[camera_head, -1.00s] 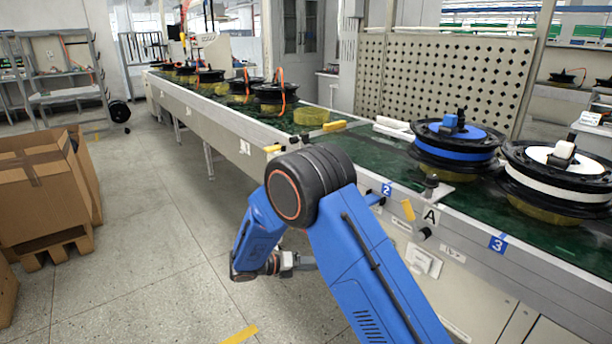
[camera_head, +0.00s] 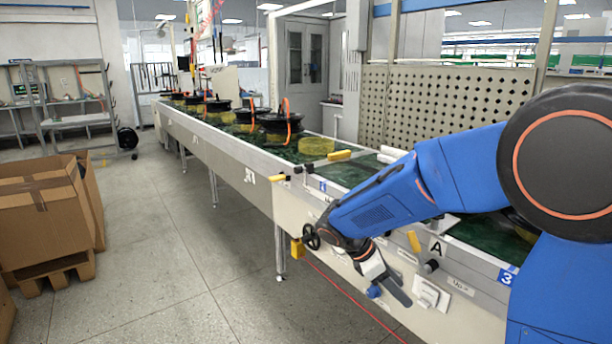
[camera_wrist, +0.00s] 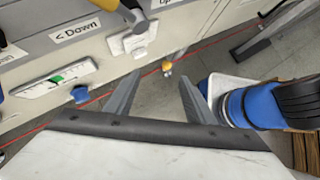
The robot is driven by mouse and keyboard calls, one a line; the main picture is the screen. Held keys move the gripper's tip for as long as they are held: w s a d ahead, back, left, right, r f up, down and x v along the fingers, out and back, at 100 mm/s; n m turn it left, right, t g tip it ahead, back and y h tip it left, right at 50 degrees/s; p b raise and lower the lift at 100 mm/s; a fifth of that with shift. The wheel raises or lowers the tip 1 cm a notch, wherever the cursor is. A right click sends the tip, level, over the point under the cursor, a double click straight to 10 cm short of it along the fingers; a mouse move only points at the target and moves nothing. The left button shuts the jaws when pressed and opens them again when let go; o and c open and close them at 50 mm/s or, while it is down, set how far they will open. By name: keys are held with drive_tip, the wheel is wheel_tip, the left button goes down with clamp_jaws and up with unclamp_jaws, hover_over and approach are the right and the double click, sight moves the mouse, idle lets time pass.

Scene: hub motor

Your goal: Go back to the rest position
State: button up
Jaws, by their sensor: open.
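My gripper (camera_head: 398,292) hangs low in front of the conveyor's side panel, pointing down and to the right. In the wrist view its two fingers (camera_wrist: 158,85) stand apart with nothing between them. My blue arm crosses the right half of the head view. It hides the part of the belt where the blue-ringed and white-ringed hub motors stood in the earlier frame.
The conveyor (camera_head: 236,160) runs from far left to near right, with several black-rimmed hub motors (camera_head: 280,122) at its far end. A cardboard box (camera_head: 40,215) on a pallet stands at left. The floor between is clear. The wrist view shows a panel label reading "Down" (camera_wrist: 76,32).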

drive_tip(key=s+d+r+m+t+y, duration=0.2)
drive_tip(key=s+r+m+y, duration=0.1)
drive_tip(key=s+m, duration=0.6)
drive_tip(key=s+d+r+m+t+y, duration=0.3)
drive_tip(key=s+m, duration=0.6)
drive_tip(key=s, duration=0.6)
drive_tip(key=shift+s+r+y, duration=0.15)
drive_tip(key=shift+y, duration=0.95)
idle(4.5)
